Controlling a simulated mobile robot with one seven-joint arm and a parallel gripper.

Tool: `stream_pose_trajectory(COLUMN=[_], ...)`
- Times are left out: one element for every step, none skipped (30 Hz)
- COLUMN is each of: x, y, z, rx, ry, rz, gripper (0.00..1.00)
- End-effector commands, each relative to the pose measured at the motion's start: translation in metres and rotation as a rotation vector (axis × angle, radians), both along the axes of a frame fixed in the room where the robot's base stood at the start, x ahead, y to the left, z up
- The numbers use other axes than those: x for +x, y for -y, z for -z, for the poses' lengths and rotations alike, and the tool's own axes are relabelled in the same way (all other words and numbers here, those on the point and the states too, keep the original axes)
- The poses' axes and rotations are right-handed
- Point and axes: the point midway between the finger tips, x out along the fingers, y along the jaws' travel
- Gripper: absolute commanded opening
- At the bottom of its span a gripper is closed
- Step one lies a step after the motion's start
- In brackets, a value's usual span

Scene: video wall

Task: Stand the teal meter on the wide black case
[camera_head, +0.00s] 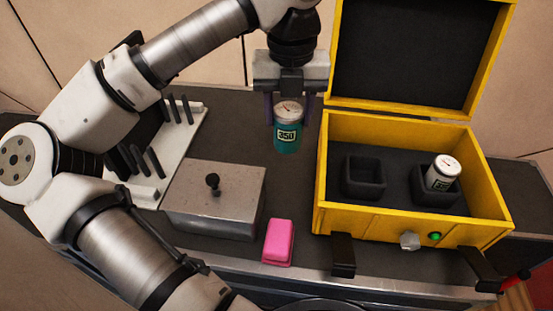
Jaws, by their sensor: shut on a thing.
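The teal meter (287,139) is a small cylinder with a white dial on top and a "350" label. My gripper (287,110) is shut on its upper part from above and holds it upright. The wide black case (225,140) appears to be the broad dark top with a metal front edge under everything. The meter is over a bare part of it, left of the yellow case. I cannot tell whether its base touches the top.
An open yellow case (375,222) has two black sockets; a white meter (442,174) leans in the right one, the left (364,177) is empty. A grey lidded box (214,198), a pink block (279,242) and a white rack (180,144) with black pegs stand nearby.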

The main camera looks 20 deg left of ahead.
Motion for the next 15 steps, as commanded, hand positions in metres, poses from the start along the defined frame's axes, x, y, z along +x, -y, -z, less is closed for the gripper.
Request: stream_pose_trajectory(x=[-0.001, -0.001, 0.0, 0.0, -0.001, 0.0, 0.0, 0.0, 0.0, 0.0, 0.0, 0.0, 0.0, 0.0, 0.0], y=[0.0, 0.001, 0.0, 0.0, 0.001, 0.001, 0.0, 0.0, 0.001, 0.0, 0.0, 0.0, 0.0, 0.0, 0.0], z=[0.015, 0.023, 0.034, 0.041, 0.049, 0.058, 0.064, 0.07, 0.076, 0.081, 0.084, 0.087, 0.089, 0.091, 0.094], rx=[-0.004, -0.005, -0.004, -0.004, -0.004, -0.004, -0.004, -0.004, -0.003, -0.002, -0.002, -0.002, -0.001, 0.0, 0.0], ry=[-0.001, -0.001, -0.001, -0.001, -0.001, 0.0, -0.001, -0.001, 0.0, 0.001, 0.0, 0.001, 0.002, 0.002, 0.001], rz=[0.001, 0.001, 0.0, 0.0, 0.001, 0.0, 0.0, 0.0, 0.0, -0.001, -0.001, -0.001, -0.001, -0.002, -0.002], gripper=[0.2, 0.2, 0.2, 0.2, 0.2, 0.2, 0.2, 0.2, 0.2, 0.2, 0.2, 0.2, 0.2, 0.2, 0.2])
